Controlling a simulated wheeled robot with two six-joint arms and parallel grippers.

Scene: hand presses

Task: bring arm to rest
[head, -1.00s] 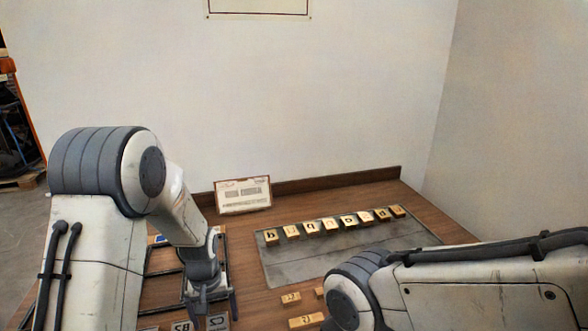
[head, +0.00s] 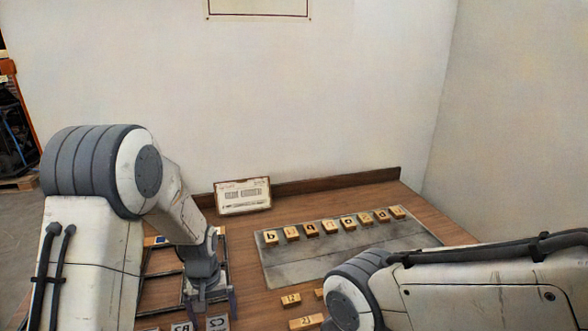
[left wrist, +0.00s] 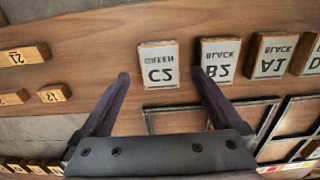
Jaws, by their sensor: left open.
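My left gripper (head: 210,308) is open and empty, pointing down over the front left of the table. In the left wrist view its two dark fingers (left wrist: 162,78) are spread apart, with nothing between them. A block marked C2 GREEN (left wrist: 159,73) lies beyond the gap between the fingertips; it also shows in the head view (head: 217,323).
Dark frames (left wrist: 204,116) lie near the left gripper. A grey plate (head: 330,262) carries a row of several wooden letter blocks (head: 331,227). Loose numbered blocks (head: 306,322) lie in front of it. A white card (head: 243,196) stands at the back by the wall.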

